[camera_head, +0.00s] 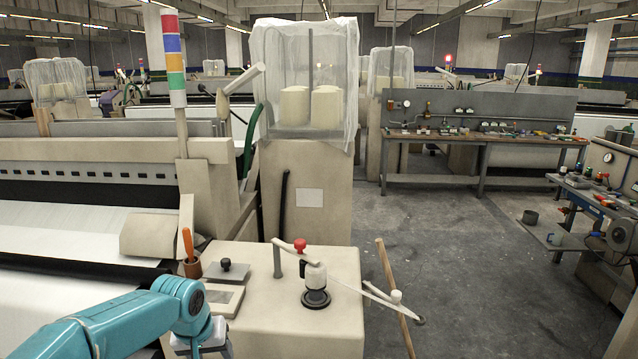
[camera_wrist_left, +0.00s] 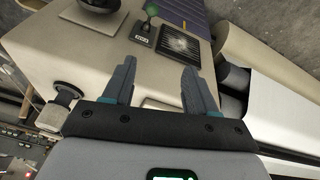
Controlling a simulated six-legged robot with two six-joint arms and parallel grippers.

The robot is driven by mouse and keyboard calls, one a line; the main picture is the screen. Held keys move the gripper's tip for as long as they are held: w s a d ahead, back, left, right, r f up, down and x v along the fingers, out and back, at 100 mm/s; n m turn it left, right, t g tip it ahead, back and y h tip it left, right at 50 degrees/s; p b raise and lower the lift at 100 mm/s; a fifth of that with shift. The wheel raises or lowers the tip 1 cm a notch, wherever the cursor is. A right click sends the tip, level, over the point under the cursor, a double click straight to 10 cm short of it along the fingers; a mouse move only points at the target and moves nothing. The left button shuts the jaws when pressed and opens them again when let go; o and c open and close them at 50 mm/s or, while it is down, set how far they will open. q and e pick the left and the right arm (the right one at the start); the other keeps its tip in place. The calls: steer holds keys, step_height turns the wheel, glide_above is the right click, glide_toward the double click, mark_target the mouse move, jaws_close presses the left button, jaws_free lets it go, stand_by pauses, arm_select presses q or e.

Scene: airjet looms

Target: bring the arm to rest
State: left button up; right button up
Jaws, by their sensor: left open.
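My left arm, teal, comes in from the lower left of the head view and ends at the front of a beige machine cabinet (camera_head: 290,322). Its gripper (camera_head: 208,340) is at the bottom edge there, and its fingers are mostly cut off. In the left wrist view the two dark fingers of my left gripper (camera_wrist_left: 158,85) stand wide apart with nothing between them. Beyond them is the cabinet top (camera_wrist_left: 105,50) with a small lever (camera_wrist_left: 146,27) and a square grille plate (camera_wrist_left: 183,44). My right gripper is not in view.
The loom (camera_head: 80,220) is left. Grey floor (camera_head: 470,270) is open at right.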

arm_select(q)
steer(key=s+d+f+g+h, duration=0.1)
steer(key=s+d+f, duration=0.1)
steer(key=s+f, duration=0.35)
steer(key=s+d+f+h, duration=0.1)
steer(key=s+d+f, duration=0.15)
steer(key=f, duration=0.55)
steer(key=s+d+f+g+h, duration=0.1)
steer(key=s+d+f, duration=0.15)
steer(key=f, duration=0.45)
steer(key=s+d+f, duration=0.1)
steer(key=s+f, duration=0.1)
steer(key=s, duration=0.4)
steer(key=s+f, duration=0.3)
steer(key=s, duration=0.4)
steer(key=s+d+f+g, duration=0.1)
steer(key=s+f, duration=0.1)
steer(key=s, duration=0.5)
steer(key=shift+d+f+h, duration=0.25)
steer(key=shift+d+h, duration=0.05)
steer(key=shift+d, duration=0.05)
steer(key=shift+s, duration=0.1)
